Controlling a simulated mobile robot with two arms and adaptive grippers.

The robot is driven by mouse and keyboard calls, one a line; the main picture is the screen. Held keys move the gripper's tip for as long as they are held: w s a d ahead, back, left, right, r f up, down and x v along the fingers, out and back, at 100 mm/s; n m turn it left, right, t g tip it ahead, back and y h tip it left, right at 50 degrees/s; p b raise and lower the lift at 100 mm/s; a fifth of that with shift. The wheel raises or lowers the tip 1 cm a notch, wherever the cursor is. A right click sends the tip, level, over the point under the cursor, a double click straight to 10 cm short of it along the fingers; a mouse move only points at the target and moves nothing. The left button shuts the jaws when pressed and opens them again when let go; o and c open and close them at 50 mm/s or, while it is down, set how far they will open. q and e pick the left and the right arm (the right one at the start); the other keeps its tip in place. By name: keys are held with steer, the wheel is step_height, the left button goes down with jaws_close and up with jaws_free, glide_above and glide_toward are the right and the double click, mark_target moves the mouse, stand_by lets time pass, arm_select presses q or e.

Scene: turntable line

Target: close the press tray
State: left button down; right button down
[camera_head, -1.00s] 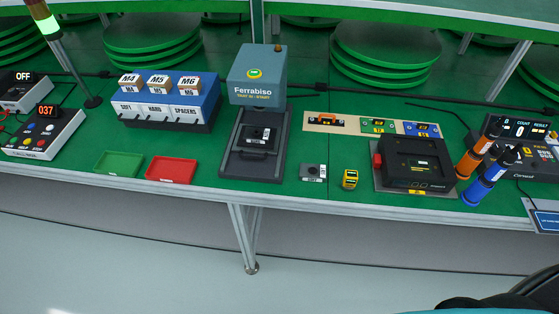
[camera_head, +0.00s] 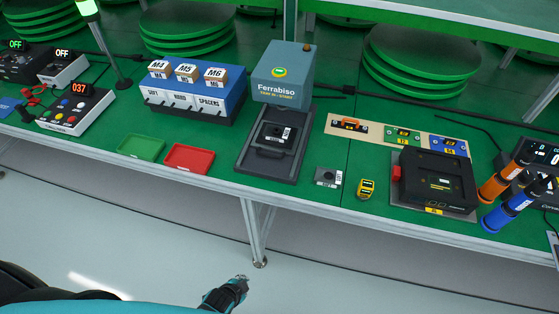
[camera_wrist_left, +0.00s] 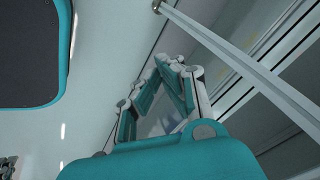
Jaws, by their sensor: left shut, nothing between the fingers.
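The blue-grey Ferrabiso press (camera_head: 283,76) stands on the green bench. Its dark tray (camera_head: 259,164) is slid out toward the front edge, with a front handle and a black block (camera_head: 277,135) bearing a white label on it. My left gripper (camera_head: 241,280) is low in front of the bench, below the bench top, near a table leg and well apart from the tray. In the left wrist view the left gripper (camera_wrist_left: 171,66) has its fingers shut together, with nothing between them. My right gripper is not seen.
A green bin (camera_head: 141,147) and a red bin (camera_head: 189,158) lie left of the tray. A small grey block (camera_head: 328,177) and a yellow device (camera_head: 366,189) lie right of it. A metal bench leg (camera_head: 257,232) stands near my gripper.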

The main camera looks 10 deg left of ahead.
arm_select(q)
steer(key=w+d+r+m+t+p, duration=0.1)
steer(key=w+r+m+t, duration=0.15)
steer(key=w+r, duration=0.6)
steer(key=w+r+m+t, duration=0.2)
steer(key=w+r+m, duration=0.1)
steer(key=r, duration=1)
steer(key=w+d+r+m+t+p, duration=0.1)
steer(key=w+r+m+t, duration=0.15)
steer(key=w+r, duration=0.6)
glide_toward(277, 142)
steer(key=f, duration=0.3)
steer(key=shift+s+f+m, duration=0.3)
steer(key=shift+f+m, duration=0.05)
steer(key=shift+m, duration=0.05)
steer(key=w+b, duration=0.1)
steer(key=w, duration=0.2)
steer(key=w+b, duration=0.1)
steer(key=w, duration=0.3)
steer(key=shift+w+d+f+b, duration=0.1)
steer(key=shift+w+d+b, duration=0.05)
steer(key=shift+w+b, duration=0.15)
